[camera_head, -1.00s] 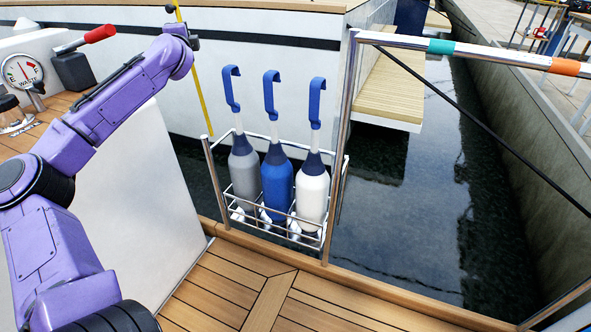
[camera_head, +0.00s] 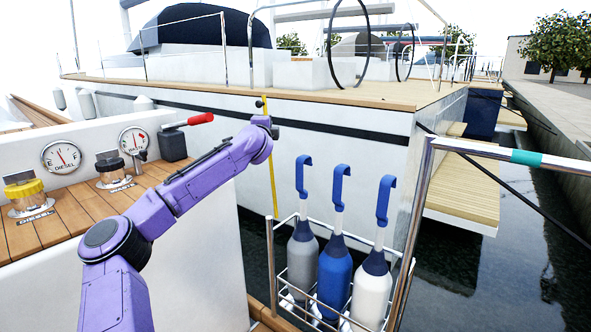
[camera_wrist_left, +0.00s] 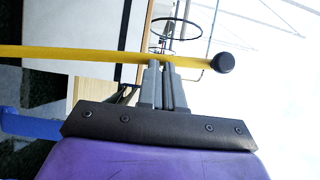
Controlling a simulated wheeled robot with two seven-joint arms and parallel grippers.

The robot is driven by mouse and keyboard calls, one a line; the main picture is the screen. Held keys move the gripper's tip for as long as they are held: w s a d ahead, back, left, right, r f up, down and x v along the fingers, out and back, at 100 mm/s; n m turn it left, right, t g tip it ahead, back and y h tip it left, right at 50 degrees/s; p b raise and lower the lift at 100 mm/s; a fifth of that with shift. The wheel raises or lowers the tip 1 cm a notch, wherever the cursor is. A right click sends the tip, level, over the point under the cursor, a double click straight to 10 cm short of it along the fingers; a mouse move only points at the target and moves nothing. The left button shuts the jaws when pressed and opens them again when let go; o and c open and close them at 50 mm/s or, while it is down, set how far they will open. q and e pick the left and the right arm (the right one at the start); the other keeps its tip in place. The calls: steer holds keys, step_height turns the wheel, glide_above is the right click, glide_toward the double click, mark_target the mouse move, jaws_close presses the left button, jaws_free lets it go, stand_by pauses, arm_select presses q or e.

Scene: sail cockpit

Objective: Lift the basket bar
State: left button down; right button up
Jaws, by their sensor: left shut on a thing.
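A wire basket (camera_head: 273,262) with metal posts holds three fenders, grey (camera_head: 302,263), blue (camera_head: 334,280) and white (camera_head: 371,297), each with a blue hook on top. A thin yellow rod (camera_head: 269,165) with a black knob stands nearly upright, its lower end near the basket's left post; I cannot tell if they touch. My left gripper (camera_head: 273,131) is shut on the rod just below the knob. The left wrist view shows the fingers (camera_wrist_left: 163,72) on the rod (camera_wrist_left: 80,53) beside the black knob (camera_wrist_left: 223,62). My right gripper is not in view.
Dark water (camera_head: 460,300) lies beyond. A white boat hull (camera_head: 330,150) is behind. A red-handled lever (camera_head: 199,119), gauges and filler caps sit on the left console.

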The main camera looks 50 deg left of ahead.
arm_select(q)
steer(key=w+d+b+v, duration=0.2)
steer(key=v, duration=1)
steer(key=shift+s+d+r, duration=0.3)
steer(key=shift+s+r, duration=0.05)
steer(key=shift+r, duration=0.1)
